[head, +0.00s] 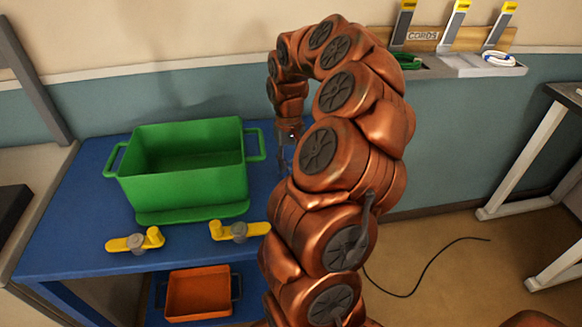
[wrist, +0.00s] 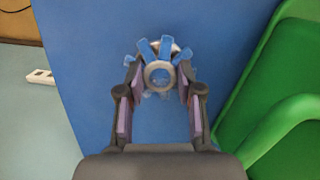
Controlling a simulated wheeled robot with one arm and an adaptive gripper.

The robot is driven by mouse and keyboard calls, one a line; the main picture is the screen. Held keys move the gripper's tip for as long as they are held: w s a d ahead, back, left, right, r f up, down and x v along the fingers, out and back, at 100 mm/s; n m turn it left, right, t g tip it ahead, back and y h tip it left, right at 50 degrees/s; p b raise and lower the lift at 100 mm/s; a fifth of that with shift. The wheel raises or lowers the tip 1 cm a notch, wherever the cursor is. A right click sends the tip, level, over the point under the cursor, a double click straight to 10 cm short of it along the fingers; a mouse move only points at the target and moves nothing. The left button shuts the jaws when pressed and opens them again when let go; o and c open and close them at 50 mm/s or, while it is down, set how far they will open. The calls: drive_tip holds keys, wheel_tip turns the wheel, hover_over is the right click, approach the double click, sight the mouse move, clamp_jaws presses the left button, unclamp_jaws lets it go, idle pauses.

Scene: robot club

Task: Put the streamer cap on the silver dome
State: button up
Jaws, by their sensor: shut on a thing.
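My gripper (wrist: 158,78) is shut on the streamer cap (wrist: 166,46), which has a pale grey ring and several blue strips fanning out. The cap sits between the fingertips, above the blue table top. A small silver-grey patch shows behind the strips; I cannot tell whether it is the silver dome or part of the cap. In the head view my gripper (head: 287,155) is at the right side of the blue table, partly hidden by my arm. The cap cannot be made out there.
A green bin (head: 190,182) with handles stands on the blue table (head: 75,215), close beside my gripper; it also fills the right of the wrist view (wrist: 265,110). Two yellow-handled parts (head: 137,241) (head: 238,231) lie at the front. An orange bin (head: 198,293) is below.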

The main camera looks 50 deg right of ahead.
drive_tip(key=shift+f, duration=1.1)
drive_tip(key=shift+f, duration=0.15)
drive_tip(key=o, duration=1.2)
drive_tip(key=shift+c, duration=0.2)
drive_tip(key=shift+r, duration=0.2)
wheel_tip(320, 180, up, 12)
drive_tip(key=w+b, duration=0.1)
drive_tip(key=shift+d, duration=0.3)
